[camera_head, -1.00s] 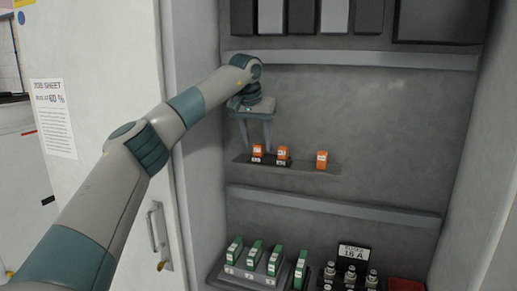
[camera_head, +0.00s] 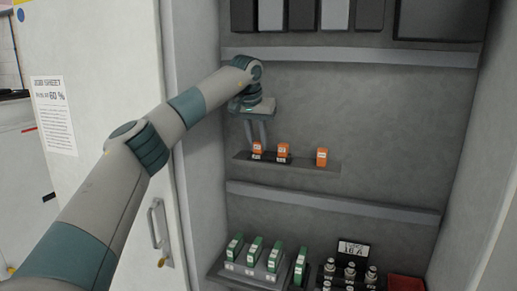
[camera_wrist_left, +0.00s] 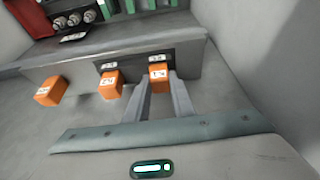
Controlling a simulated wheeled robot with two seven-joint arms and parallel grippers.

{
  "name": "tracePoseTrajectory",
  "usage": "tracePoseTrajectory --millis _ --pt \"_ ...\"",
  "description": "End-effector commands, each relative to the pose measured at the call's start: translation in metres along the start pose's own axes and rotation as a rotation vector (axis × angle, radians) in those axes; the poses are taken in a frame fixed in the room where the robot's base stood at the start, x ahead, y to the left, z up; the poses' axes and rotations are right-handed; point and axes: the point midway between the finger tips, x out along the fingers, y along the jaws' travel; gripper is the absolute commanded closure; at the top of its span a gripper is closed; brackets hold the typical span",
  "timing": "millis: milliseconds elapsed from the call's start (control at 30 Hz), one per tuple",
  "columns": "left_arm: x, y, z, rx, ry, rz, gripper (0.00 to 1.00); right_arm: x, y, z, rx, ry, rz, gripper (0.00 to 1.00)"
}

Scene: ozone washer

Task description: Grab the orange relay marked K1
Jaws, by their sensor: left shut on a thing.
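Three orange relays stand on a small grey shelf (camera_head: 315,166) inside the cabinet. My left gripper (camera_head: 257,143) reaches down from above and is shut on the leftmost relay (camera_head: 257,148), which still sits in its dark socket. In the left wrist view that relay (camera_wrist_left: 158,80) is between the two fingers (camera_wrist_left: 160,88). Its white label is too small to read surely. The middle relay (camera_head: 283,149) stands in a socket next to it, also in the left wrist view (camera_wrist_left: 110,85). The third relay (camera_head: 322,157) stands apart to the right. My right gripper is not in view.
Below are several green modules (camera_head: 255,252) on a rack, a fuse group with a 16 A sign (camera_head: 353,249) and a red box (camera_head: 405,283). Cabinet rails (camera_head: 340,203) run below and above the small shelf. The cabinet door (camera_head: 110,100) is at the left.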

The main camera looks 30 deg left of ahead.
Motion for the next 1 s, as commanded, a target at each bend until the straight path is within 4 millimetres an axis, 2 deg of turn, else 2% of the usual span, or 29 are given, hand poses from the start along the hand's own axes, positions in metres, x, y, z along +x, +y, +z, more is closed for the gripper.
tracePoseTrajectory --millis 267,567,1000 --pt "-0.006 0.001 -0.003 0.000 0.001 0.000 1.00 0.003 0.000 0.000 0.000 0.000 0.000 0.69" --pt "-0.040 0.004 -0.017 0.000 0.004 0.001 1.00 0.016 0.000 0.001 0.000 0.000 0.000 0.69" --pt "-0.093 0.085 -0.016 0.002 0.002 0.001 1.00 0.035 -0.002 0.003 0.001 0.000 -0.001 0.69"
